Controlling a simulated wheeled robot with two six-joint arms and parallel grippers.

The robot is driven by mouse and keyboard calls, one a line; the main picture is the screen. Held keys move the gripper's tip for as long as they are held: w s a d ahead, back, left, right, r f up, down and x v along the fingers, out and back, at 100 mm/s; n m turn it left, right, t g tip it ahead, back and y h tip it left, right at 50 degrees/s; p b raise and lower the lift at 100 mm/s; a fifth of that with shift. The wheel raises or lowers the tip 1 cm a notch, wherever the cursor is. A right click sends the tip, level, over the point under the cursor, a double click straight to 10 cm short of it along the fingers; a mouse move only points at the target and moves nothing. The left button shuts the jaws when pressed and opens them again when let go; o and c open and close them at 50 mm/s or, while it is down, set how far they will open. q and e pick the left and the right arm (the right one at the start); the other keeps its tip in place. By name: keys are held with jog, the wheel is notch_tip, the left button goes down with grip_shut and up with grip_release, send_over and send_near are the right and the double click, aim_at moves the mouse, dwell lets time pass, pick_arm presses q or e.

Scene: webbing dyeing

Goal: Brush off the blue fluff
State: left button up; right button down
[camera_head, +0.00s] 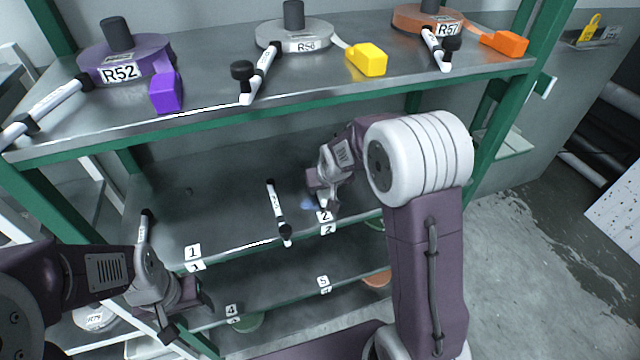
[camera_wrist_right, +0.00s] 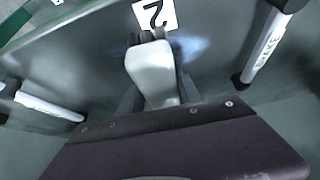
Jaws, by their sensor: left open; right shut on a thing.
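The blue fluff (camera_head: 308,203) is a faint hazy patch on the grey middle shelf near label 2. It also shows in the right wrist view (camera_wrist_right: 196,47), just right of the held tool. My right gripper (camera_head: 326,196) reaches over that shelf and is shut on a white brush-like tool (camera_wrist_right: 152,72) with a dark end. The tool's dark end is close to the shelf beside label 2 (camera_wrist_right: 155,14); whether it touches cannot be told. My left gripper (camera_head: 188,312) is open and empty, low at the left near the lower shelf.
A white bar with black ends (camera_head: 277,210) lies on the middle shelf left of my right gripper. The top shelf (camera_head: 330,88) holds a purple reel (camera_head: 125,57), a white reel (camera_head: 295,37) and an orange reel (camera_head: 415,22). Green posts (camera_head: 500,115) frame the rack.

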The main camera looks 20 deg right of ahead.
jog(key=shift+s+d+r+b, duration=0.1)
jog(key=shift+s+b, duration=0.15)
jog(key=shift+s, duration=1.35)
jog(key=shift+s+d+b, duration=0.1)
jog(key=shift+s+b, duration=0.1)
jog(key=shift+s, duration=1.35)
jog(key=shift+d+r+p, duration=0.15)
jog(key=shift+d+p, duration=0.1)
jog(key=shift+p, duration=0.4)
jog(key=shift+w+d+p, duration=0.1)
jog(key=shift+d+p, duration=0.2)
jog(key=shift+p, duration=0.05)
jog(key=shift+d+f, duration=0.25)
jog(key=shift+d, duration=0.05)
jog(key=shift+w+a+r+p, duration=0.1)
jog(key=shift+w+p, duration=0.8)
jog(key=shift+w, duration=0.35)
jog(key=shift+w+f, duration=0.25)
jog(key=shift+w, duration=0.3)
jog(key=shift+w+r+p, duration=0.2)
jog(key=shift+w+p, duration=0.2)
jog(key=shift+p, duration=0.15)
jog(key=shift+w+a+f+p, duration=0.1)
jog(key=shift+w+p, duration=0.4)
jog(key=shift+w, duration=1)
notch_tip(320, 180, up, 6)
jog(key=p, duration=0.5)
